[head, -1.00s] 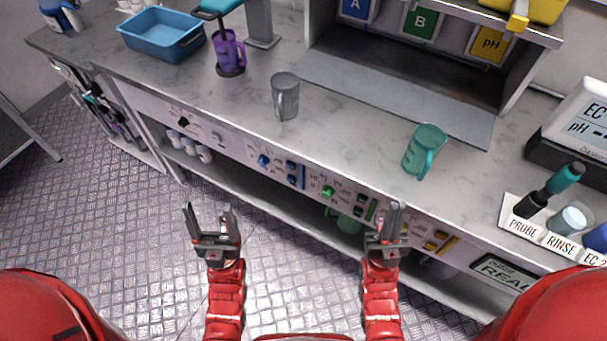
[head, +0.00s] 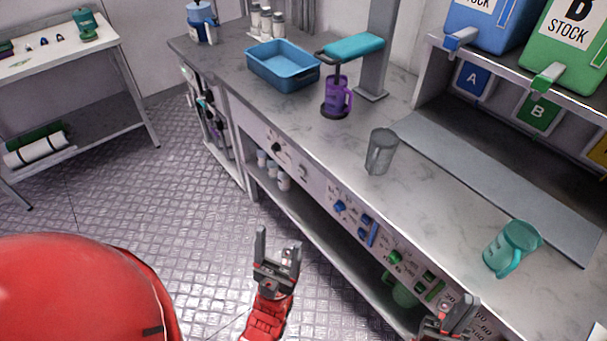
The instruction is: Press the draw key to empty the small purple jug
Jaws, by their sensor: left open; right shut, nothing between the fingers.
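The small purple jug (head: 336,97) stands upright on a dark round pad at the back of the counter, under the teal head of a grey column (head: 378,50). Its handle points right. Control panels run along the counter front: a black knob (head: 276,147), blue keys (head: 365,224) and green keys (head: 430,282). I cannot tell which one is the draw key. My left gripper (head: 277,248) is open and empty over the floor in front of the counter. My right gripper (head: 455,318) is shut and empty, low by the panel's near end. Neither touches the jug.
A blue tub (head: 283,70) stands left of the jug. Blue and green stock containers (head: 566,55) sit on the shelf at right.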

